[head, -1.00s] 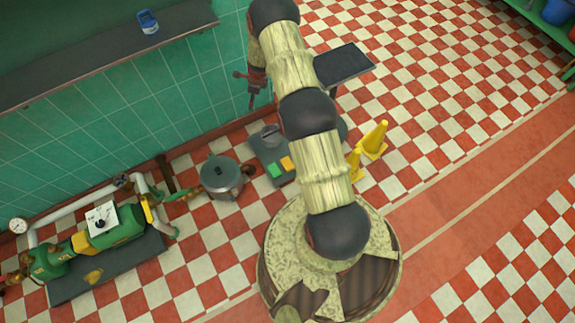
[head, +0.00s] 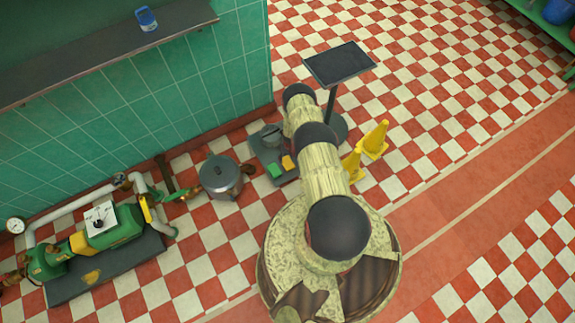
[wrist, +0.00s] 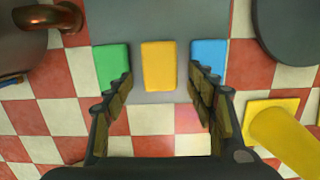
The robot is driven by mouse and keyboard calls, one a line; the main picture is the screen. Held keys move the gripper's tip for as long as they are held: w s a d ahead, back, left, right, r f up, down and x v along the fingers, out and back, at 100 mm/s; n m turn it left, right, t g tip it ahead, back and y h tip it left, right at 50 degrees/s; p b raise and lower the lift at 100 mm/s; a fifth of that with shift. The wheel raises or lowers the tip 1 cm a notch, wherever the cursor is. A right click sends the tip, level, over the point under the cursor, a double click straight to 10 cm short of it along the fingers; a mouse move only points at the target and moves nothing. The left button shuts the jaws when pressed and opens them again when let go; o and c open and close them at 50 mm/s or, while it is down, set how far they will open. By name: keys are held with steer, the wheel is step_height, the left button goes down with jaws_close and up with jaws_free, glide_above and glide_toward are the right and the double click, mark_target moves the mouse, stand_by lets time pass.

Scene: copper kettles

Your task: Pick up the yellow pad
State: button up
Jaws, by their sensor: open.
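The yellow pad (wrist: 159,66) lies flat on a grey plate on the floor, near the middle of the wrist view. A green pad (wrist: 112,67) is on its left and a blue pad (wrist: 208,60) on its right, with gaps between. My gripper (wrist: 160,82) is open and empty above the plate. Its left fingers overlap the green pad's edge in the picture, and its right fingers overlap the blue pad's lower part. In the head view the yellow pad (head: 288,162) shows beside my arm, with the green pad (head: 275,170) to its left. My arm hides the blue pad and gripper there.
A lidded pot (head: 221,178) stands left of the pads. Yellow cones (head: 373,140) stand to the right; one cone (wrist: 285,135) is close by my gripper's right side. A dark panel on a stand (head: 340,64) is behind. A green pump (head: 115,225) sits far left.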

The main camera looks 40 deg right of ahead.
mark_target(287, 163)
step_height(287, 163, down, 7)
steer(key=b, duration=0.3)
steer(key=shift+r+b, duration=0.1)
steer(key=shift+b, duration=0.25)
steer(key=shift+w, duration=0.1)
steer(key=shift+r, duration=0.1)
steer(key=c, duration=0.8)
